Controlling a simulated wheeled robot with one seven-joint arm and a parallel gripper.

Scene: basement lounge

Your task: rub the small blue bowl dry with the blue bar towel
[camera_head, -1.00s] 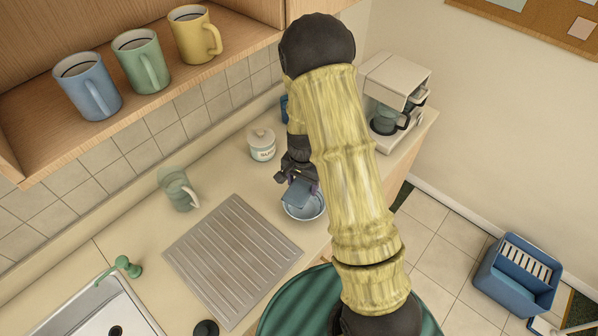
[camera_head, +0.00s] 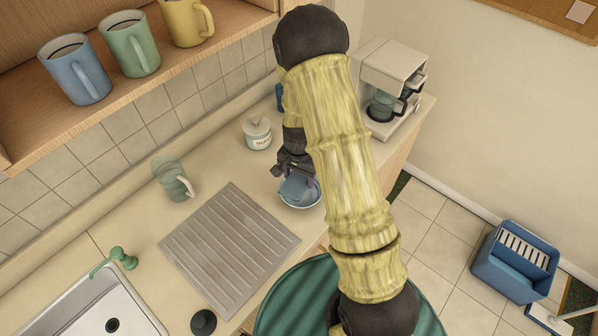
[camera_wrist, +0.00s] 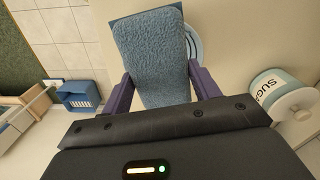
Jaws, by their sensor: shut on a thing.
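My gripper (camera_wrist: 164,88) is shut on the blue bar towel (camera_wrist: 152,50), a folded fuzzy cloth between its two purple fingers. The towel also shows in the head view (camera_head: 295,187), over the small blue bowl (camera_head: 311,200). The bowl stands on the counter near its front edge, right of the ribbed drainboard. In the wrist view, only part of the bowl's rim (camera_wrist: 194,45) shows beside the towel, which hides the rest. I cannot tell whether the towel touches the inside of the bowl.
A sugar jar (camera_head: 257,133) stands behind the bowl, and a coffee maker (camera_head: 390,85) to the right. Mugs sit on a shelf (camera_head: 140,85).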

